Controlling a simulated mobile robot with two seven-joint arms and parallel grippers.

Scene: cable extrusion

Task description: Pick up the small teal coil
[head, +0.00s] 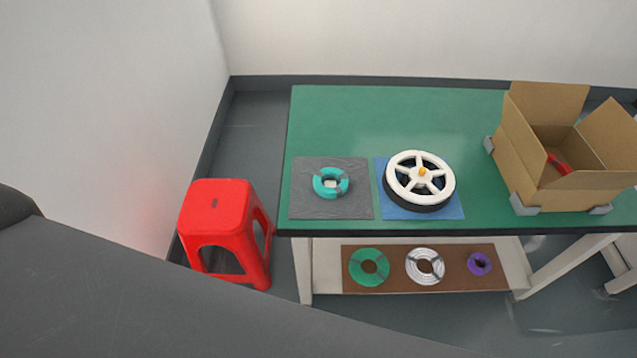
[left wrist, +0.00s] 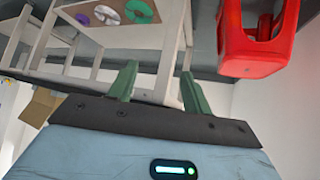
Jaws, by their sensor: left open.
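The small teal coil (head: 331,182) lies on a grey mat (head: 345,208) at the left of the green table (head: 400,120) in the head view. Dark bands cross the coil, and a small pale piece shows in its middle. My left gripper (left wrist: 161,88) shows in the left wrist view with its two green fingers apart and nothing between them. It is away from the coil, with the table legs and lower shelf beyond it. The coil is not visible in the left wrist view. My right gripper is in neither view.
A white spoked reel (head: 420,178) sits on a blue mat (head: 452,211) right of the coil. An open cardboard box (head: 520,165) stands at the table's right. A red stool (head: 220,225) stands left of the table. Green, white and purple coils lie on the lower shelf (head: 390,286).

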